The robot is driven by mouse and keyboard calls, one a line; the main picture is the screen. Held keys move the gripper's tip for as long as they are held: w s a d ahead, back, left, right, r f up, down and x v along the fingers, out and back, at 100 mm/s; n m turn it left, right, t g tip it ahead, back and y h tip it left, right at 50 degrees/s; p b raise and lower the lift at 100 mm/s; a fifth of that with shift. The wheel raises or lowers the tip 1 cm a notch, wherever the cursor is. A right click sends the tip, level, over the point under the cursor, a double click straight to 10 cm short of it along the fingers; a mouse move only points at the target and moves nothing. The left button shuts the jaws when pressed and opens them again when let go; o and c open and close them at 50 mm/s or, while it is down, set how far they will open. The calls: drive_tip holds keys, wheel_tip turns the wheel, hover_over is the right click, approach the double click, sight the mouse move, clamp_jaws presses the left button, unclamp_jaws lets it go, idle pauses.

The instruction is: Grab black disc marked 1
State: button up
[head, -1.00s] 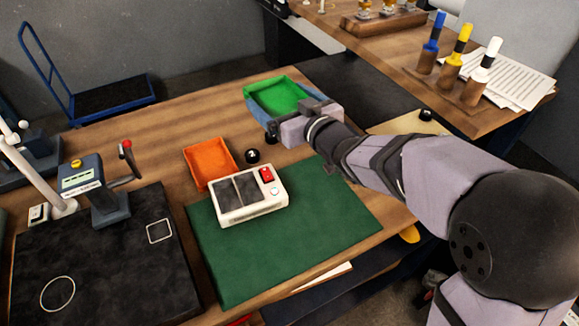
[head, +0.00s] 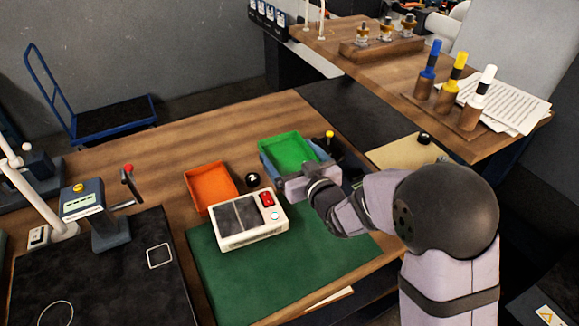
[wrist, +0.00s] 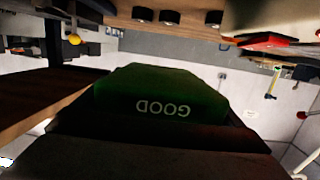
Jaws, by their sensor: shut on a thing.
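My gripper (head: 280,179) is low over the table at the near edge of the green tray (head: 262,148). It is shut on what seems to be a black disc; the hand hides it in the head view, and I cannot read its number. A second black disc (head: 252,179) with a small white mark lies on the wood between the orange tray and my gripper, apart from the fingers. Another black disc (head: 424,138) sits on the tan pad. The wrist view is upside down and shows a green surface (wrist: 155,85) marked GOOD beyond a dark, close shape.
The orange tray (head: 190,178) is left of the near disc. A white device (head: 255,238) with a red switch stands on the green mat (head: 330,240), close to my gripper. A yellow-topped post (head: 329,137) rises behind the green tray. The front right of the mat is clear.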

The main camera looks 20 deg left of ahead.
sight(289, 167)
drive_tip(key=shift+f+p, duration=0.35)
drive_tip(key=shift+f, duration=1.75)
drive_tip(key=shift+f+b, duration=0.45)
drive_tip(key=shift+b, duration=0.05)
